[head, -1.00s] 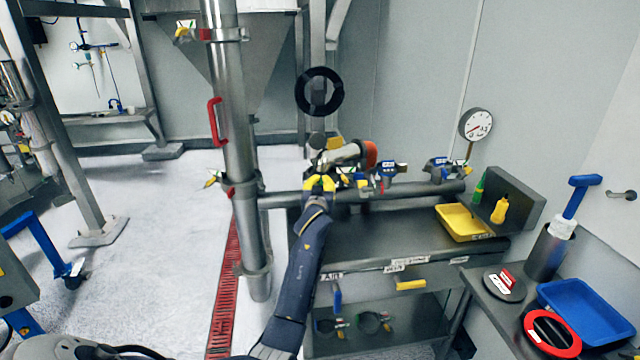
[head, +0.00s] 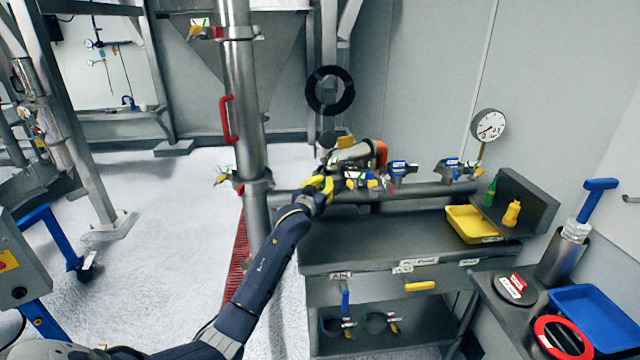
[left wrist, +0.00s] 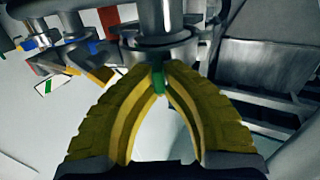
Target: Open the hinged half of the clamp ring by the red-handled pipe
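In the head view the upright steel pipe (head: 246,140) has a red handle (head: 228,118) on its left side. A clamp with a yellow-green tab (head: 221,178) sits on the pipe below the handle. Another tabbed clamp (head: 199,29) is near the top. I cannot tell which ring is the hinged one. My left gripper (head: 318,186) is right of the pipe, above the bench's left end. In the left wrist view its yellow fingers (left wrist: 159,72) converge near a green tab (left wrist: 158,82). Whether they grip it is unclear. My right gripper is out of view.
Several blue clamps (head: 398,169) line the horizontal pipe (head: 430,192) behind the steel bench (head: 375,233). A yellow tray (head: 462,231) lies on the bench. A blue tray (head: 605,328) lies at lower right.

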